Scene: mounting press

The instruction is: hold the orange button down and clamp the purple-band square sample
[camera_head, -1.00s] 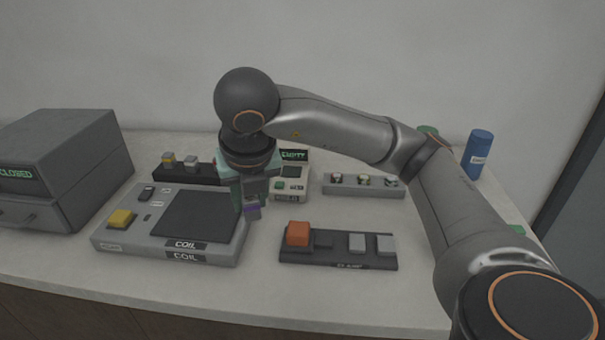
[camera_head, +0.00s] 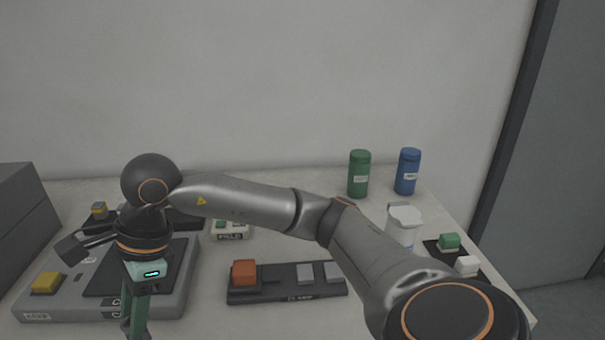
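The orange button (camera_head: 244,272) stands raised on a dark control bar (camera_head: 270,294) at the front middle, with nothing touching it. My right gripper (camera_head: 140,322) reaches in from the right and hangs over the right part of the large grey press unit (camera_head: 180,290), left of the orange button. Its fingers point down and run towards the lower picture edge, so whether they are open or shut is unclear. The purple-band square sample cannot be made out now. My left gripper is out of view.
A yellow button (camera_head: 46,283) is on the press unit's left. Green (camera_head: 359,173) and blue (camera_head: 407,171) bottles stand at the back right, with a white container (camera_head: 404,226) nearer. A small dark tray (camera_head: 440,251) holds green and white blocks at the table's right edge.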

